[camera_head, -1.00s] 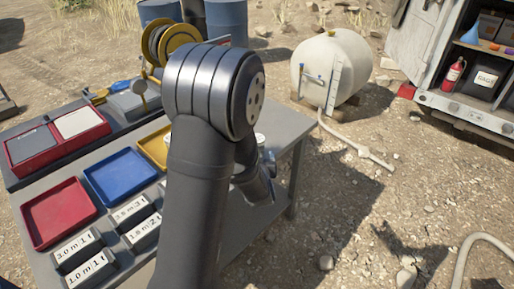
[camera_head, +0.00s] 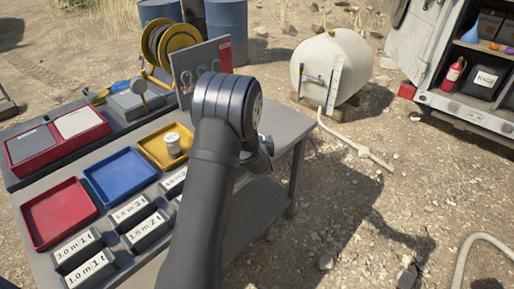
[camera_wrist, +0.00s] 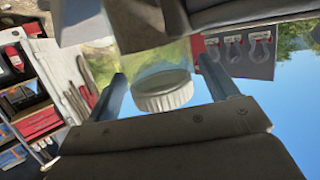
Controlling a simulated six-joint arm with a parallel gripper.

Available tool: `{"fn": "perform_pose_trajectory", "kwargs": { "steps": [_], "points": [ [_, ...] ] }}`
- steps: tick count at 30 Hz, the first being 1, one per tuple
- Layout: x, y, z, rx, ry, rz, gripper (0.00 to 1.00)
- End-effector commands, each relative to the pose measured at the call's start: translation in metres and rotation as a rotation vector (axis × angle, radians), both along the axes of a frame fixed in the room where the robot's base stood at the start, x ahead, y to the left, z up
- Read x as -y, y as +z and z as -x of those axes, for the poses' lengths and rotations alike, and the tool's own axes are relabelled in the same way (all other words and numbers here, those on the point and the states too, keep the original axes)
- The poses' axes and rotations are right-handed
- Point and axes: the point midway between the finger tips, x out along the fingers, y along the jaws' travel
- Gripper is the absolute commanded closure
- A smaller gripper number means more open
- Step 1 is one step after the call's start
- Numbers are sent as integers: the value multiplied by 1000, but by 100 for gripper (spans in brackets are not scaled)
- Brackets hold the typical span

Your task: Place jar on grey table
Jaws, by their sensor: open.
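In the wrist view a clear jar with a white ribbed lid (camera_wrist: 164,91) is between the two fingers of my gripper (camera_wrist: 170,92). The fingers are apart, with a visible gap on each side of the lid. The far end of this jar meets grey surfaces at the top of the picture; I cannot tell exactly what it rests on. In the head view my gripper (camera_head: 265,147) is mostly hidden behind my arm, over the right part of the grey table (camera_head: 284,139); that jar is hidden there. Another white-lidded jar (camera_head: 173,145) stands in the yellow tray.
The table holds yellow (camera_head: 157,154), blue (camera_head: 121,174) and red (camera_head: 58,211) trays and several labelled blocks (camera_head: 147,229). A sign (camera_head: 201,72) and a hose reel (camera_head: 170,46) stand behind. A white tank (camera_head: 325,62) stands beyond on the ground.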

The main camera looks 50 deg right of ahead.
Motion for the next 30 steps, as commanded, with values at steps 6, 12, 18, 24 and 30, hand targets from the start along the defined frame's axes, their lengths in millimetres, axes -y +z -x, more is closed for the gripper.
{"fn": "perform_pose_trajectory", "kwargs": {
  "steps": [6, 12, 18, 24, 30],
  "points": [
    [9, -4, -11, -1, 1, 0, 21],
    [9, -4, -11, 0, 1, 0, 25],
    [9, -4, -10, -1, 0, 1, 64],
    [10, -2, -11, 1, 0, 3, 94],
    [10, -1, -11, 1, 1, 3, 94]
  ]
}}
